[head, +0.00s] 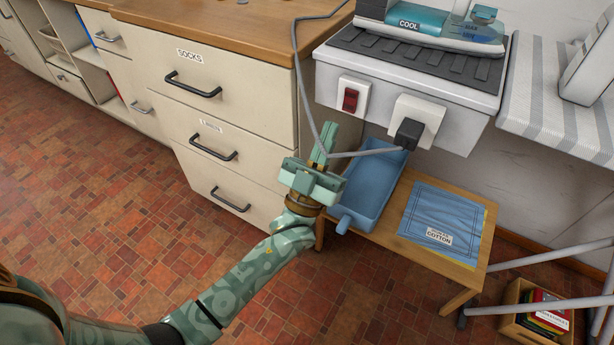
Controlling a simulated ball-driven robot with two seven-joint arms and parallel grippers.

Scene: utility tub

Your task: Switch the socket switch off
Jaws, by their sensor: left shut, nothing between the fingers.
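The socket switch, a red rocker (350,100) on a white plate, sits on the front of the grey-white unit (460,120), left of the socket (419,118). A black plug (408,134) is in the socket, with a grey cord running from it to the left. I cannot tell the rocker's position. My left gripper (326,137) is shut and empty. In the picture its fingertips are just below and left of the switch, with a visible gap between them, close to the cord. My right gripper is not in view.
A blue tub (368,190) and a folded blue cloth (443,217) rest on a low wooden table (468,258). A drawer cabinet (230,80) stands at left. An iron (430,20) is on the unit. Ironing-board legs (550,256) and a book box (538,325) are at right.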

